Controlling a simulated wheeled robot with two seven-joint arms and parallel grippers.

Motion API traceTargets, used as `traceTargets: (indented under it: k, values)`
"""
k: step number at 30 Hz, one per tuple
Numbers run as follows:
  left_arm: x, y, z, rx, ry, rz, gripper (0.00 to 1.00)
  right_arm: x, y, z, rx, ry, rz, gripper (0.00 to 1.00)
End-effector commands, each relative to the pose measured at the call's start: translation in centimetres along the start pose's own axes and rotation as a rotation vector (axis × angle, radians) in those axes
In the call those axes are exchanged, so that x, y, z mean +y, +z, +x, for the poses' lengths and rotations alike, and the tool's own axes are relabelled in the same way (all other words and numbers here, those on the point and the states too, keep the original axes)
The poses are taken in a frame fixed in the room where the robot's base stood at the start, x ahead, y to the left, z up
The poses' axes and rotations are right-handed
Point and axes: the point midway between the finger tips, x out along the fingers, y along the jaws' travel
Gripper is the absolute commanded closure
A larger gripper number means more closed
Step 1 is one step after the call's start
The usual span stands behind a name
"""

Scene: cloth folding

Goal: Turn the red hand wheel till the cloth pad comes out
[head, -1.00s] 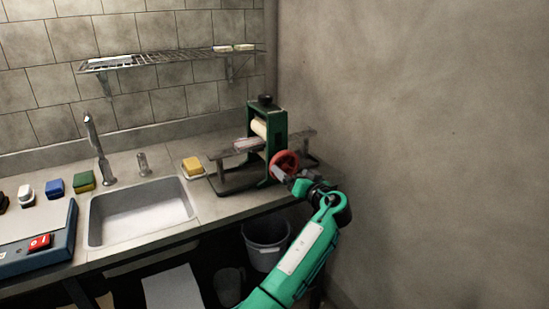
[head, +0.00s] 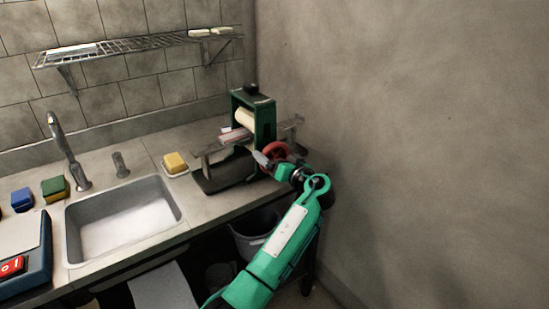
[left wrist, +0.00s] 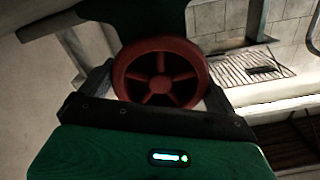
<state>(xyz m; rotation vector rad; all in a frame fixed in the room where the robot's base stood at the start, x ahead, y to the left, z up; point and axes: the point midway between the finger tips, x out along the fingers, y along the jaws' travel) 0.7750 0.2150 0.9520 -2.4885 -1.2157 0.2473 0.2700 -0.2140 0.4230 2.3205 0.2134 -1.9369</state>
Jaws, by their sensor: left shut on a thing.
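The red hand wheel (head: 277,148) is on the front side of a green roller press (head: 265,118) at the counter's right end. My left gripper (head: 267,161) is shut on the wheel. In the left wrist view the wheel (left wrist: 160,82) faces the camera, with a grey finger on either side of its rim. A cream roller (head: 244,119) shows inside the press frame. A flat pinkish-grey piece (head: 235,136), which looks like the cloth pad, lies at the left side of the roller; its far part is hidden. My right gripper is out of view.
A yellow sponge (head: 175,162) on a white dish lies left of the press. The sink (head: 72,222) and tap (head: 66,150) are further left. A bare wall (head: 400,130) stands close on the right. A bucket (head: 250,243) is below the counter.

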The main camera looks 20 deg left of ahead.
Motion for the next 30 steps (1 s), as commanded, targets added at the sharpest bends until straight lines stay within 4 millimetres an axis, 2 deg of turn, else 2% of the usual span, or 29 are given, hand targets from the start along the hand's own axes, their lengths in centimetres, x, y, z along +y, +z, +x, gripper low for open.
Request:
traceTargets:
  k: [10,17,26,30]
  values:
    - [0.0,0.0,0.0,0.0,0.001,0.026,0.29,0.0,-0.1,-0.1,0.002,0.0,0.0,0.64]
    - [0.0,-0.1,0.0,0.0,0.001,0.138,0.29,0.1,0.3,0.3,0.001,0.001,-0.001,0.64]
    - [0.0,-0.2,0.0,0.0,0.002,0.403,0.29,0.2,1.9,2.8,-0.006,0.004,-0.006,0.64]
    - [0.0,-0.2,0.0,0.0,0.002,0.537,0.29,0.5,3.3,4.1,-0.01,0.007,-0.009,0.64]
